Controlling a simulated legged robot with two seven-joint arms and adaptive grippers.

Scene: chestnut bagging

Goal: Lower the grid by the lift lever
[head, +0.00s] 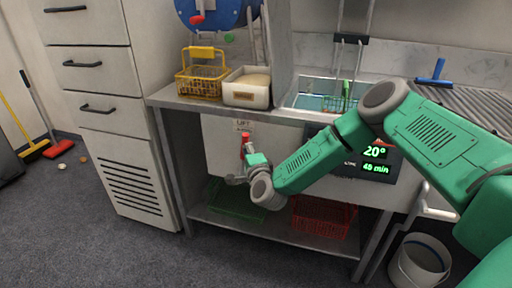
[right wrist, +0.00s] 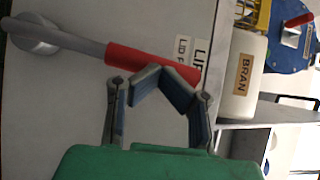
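The lift lever has a red handle (head: 245,143) pointing up on the counter's front panel. In the right wrist view its red grip (right wrist: 150,65) joins a grey arm and a round hub (right wrist: 35,35). My right gripper (right wrist: 160,75) has its fingertips together at the side of the red grip, with nothing seen between them. They overlap the grip's edge; contact is hard to judge. In the head view the gripper (head: 255,160) is small beside the lever. A wire grid (head: 341,92) with tall rods shows at the water-filled basin (head: 300,103), partly behind my right arm. My left gripper is out of view.
A yellow basket (head: 199,84) and a bran box (head: 246,94) stand on the counter. Green and red crates (head: 325,216) sit on the shelf below. A display (head: 374,160) reads 20° and 40 min. A bucket (head: 420,262) stands at lower right.

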